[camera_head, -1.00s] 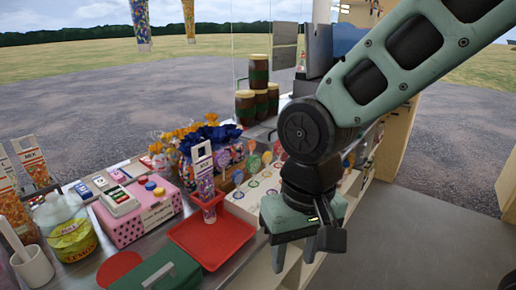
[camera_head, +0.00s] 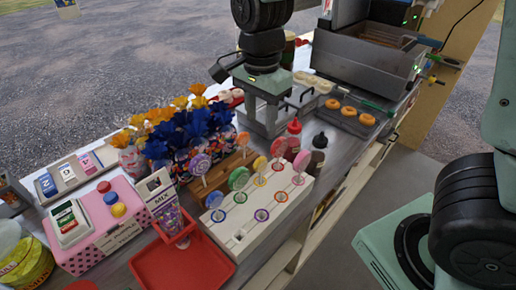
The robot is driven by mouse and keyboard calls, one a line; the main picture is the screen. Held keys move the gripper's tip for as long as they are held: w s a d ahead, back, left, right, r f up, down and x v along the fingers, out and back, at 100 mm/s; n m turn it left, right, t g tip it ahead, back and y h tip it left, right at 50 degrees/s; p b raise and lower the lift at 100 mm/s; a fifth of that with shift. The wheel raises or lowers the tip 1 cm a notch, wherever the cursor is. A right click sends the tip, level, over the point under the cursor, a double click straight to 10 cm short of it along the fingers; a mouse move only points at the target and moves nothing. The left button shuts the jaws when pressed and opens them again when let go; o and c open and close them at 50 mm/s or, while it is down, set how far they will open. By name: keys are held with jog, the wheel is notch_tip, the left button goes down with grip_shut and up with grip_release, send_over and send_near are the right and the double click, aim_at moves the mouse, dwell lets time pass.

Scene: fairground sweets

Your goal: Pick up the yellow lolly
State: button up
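The yellow lolly (camera_head: 260,165) stands upright on its stick in a white stand (camera_head: 240,238) with coloured rings. A green lolly (camera_head: 238,178) is on its left, and an orange lolly (camera_head: 279,147) and a pink lolly (camera_head: 301,161) are on its right. An orange-brown lolly (camera_head: 243,139) and a purple lolly (camera_head: 200,164) are behind and to the left. My gripper (camera_head: 262,122) points down beyond the lollies, above and behind the yellow one in the picture, apart from it. Its fingers look spread, with nothing seen between them.
Blue and orange flowers (camera_head: 190,130) stand left of the lollies. A red bottle (camera_head: 294,130) and a dark bottle (camera_head: 318,150) stand to the right. A red tray (camera_head: 190,268), a MIX bag (camera_head: 164,198) and a pink till (camera_head: 100,225) are in front left. Doughnuts (camera_head: 348,110) lie behind.

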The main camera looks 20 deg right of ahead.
aim_at(259, 168)
notch_tip(259, 168, down, 12)
jog(key=shift+w+d+r+p, duration=0.1)
jog(key=shift+w+p, duration=0.05)
jog(key=shift+p, duration=0.35)
jog(key=shift+w+f+p, duration=0.15)
jog(key=shift+f+p, duration=0.2)
jog(key=shift+f, duration=1.05)
jog(key=shift+w+f+p, duration=0.1)
jog(key=shift+f+p, duration=0.25)
jog(key=shift+f, duration=1.05)
grip_shut()
